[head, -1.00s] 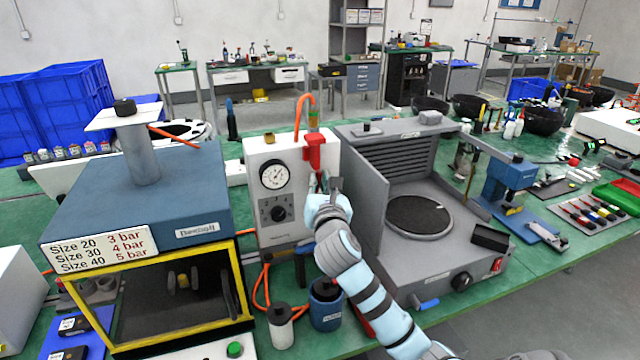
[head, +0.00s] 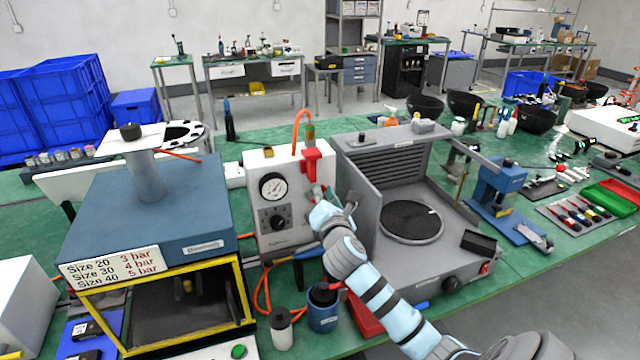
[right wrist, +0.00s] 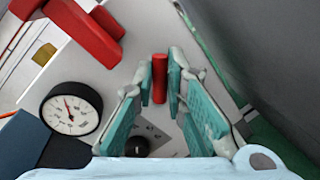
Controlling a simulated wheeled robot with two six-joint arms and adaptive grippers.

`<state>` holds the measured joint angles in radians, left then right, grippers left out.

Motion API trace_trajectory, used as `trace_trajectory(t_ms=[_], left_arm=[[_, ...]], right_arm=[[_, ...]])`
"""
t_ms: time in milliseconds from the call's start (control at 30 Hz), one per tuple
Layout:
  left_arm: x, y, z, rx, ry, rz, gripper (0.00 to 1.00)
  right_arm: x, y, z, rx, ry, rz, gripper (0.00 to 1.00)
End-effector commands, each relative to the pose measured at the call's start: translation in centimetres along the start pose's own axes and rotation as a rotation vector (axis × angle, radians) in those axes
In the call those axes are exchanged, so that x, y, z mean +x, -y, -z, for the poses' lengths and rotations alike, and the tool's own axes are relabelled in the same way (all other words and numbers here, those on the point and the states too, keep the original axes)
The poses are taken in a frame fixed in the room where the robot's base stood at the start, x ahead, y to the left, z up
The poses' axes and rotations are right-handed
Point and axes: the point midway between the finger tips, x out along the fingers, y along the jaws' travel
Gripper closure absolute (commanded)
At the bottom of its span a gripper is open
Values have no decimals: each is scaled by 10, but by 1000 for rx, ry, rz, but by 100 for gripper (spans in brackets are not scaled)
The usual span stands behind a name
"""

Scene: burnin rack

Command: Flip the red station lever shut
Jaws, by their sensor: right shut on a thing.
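The white station box (head: 270,227) stands at the middle of the bench, with a round gauge and a black knob on its front. A red lever fitting (head: 311,160) sits at its upper right; its red blocks also show at upper left in the right wrist view (right wrist: 82,28). My right gripper (head: 325,194) is at the box's right side, just below the red fitting. In the right wrist view its teal-padded fingers (right wrist: 165,84) are shut on a short red lever bar (right wrist: 159,77). How the bar joins the fitting is not clear. My left gripper is out of view.
A blue press with a yellow frame (head: 245,290) stands left of the station. A grey machine with a round plate (head: 412,222) stands close on the right, its side panel (head: 360,203) near my gripper. A blue cup (head: 322,312) and a white bottle (head: 281,330) stand in front.

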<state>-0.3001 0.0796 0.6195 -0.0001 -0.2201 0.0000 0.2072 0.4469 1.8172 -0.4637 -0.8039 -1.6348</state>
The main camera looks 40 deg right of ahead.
Motion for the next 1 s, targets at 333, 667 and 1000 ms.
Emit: trace_trajectory(t_ms=[333, 667, 1000], left_arm=[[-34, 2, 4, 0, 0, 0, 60], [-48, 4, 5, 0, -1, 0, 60], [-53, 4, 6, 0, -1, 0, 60]], right_arm=[[2, 11, -1, 320, -67, 17, 100], [4, 21, 4, 615, -123, 28, 100], [5, 28, 8, 818, -163, 34, 100]])
